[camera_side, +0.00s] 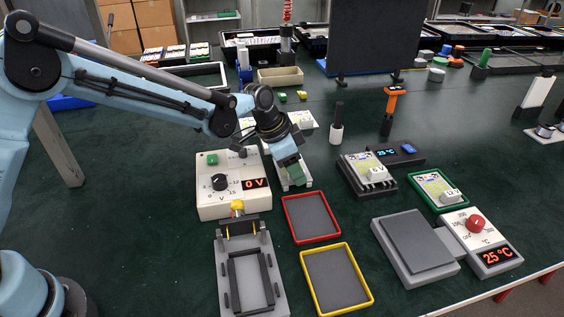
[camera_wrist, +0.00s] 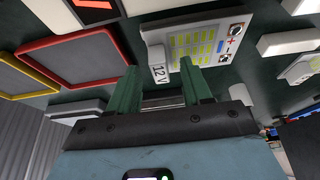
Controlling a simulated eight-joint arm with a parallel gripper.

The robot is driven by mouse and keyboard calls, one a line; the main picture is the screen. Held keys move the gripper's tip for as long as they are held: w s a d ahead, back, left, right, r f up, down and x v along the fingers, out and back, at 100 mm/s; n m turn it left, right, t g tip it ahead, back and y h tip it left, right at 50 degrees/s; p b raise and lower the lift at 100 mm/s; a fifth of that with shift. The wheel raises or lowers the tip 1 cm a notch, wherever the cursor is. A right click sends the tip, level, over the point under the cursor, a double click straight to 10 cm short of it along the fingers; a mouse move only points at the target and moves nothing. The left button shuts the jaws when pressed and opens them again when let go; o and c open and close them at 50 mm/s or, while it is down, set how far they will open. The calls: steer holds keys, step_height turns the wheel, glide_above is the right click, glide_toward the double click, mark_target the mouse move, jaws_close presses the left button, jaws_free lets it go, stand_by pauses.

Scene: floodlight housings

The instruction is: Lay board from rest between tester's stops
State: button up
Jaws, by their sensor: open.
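The board (camera_wrist: 208,42) is white with rows of yellow-green LEDs, plus and minus marks and a block reading 12V. In the side view it shows only partly, as a pale piece (camera_side: 284,182) below my gripper (camera_side: 297,174), which hides most of it and its rest. My gripper has green fingers and is open. In the wrist view the 12V end of the board lies just beyond and between the fingertips (camera_wrist: 160,72); I cannot tell whether they touch. The tester (camera_side: 228,300) is a grey plate at the front with black stops (camera_side: 252,280) around an empty bay.
A supply box reading 0 V (camera_side: 231,205) stands behind the tester. Red (camera_side: 311,218) and yellow (camera_side: 336,279) trays lie empty to its right. A grey block (camera_side: 412,245), a 25 °C unit (camera_side: 483,243), a green tray holding a board (camera_side: 440,206) and another board (camera_side: 357,165) are farther right.

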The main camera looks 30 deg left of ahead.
steer(key=shift+c, duration=0.5)
jaws_close()
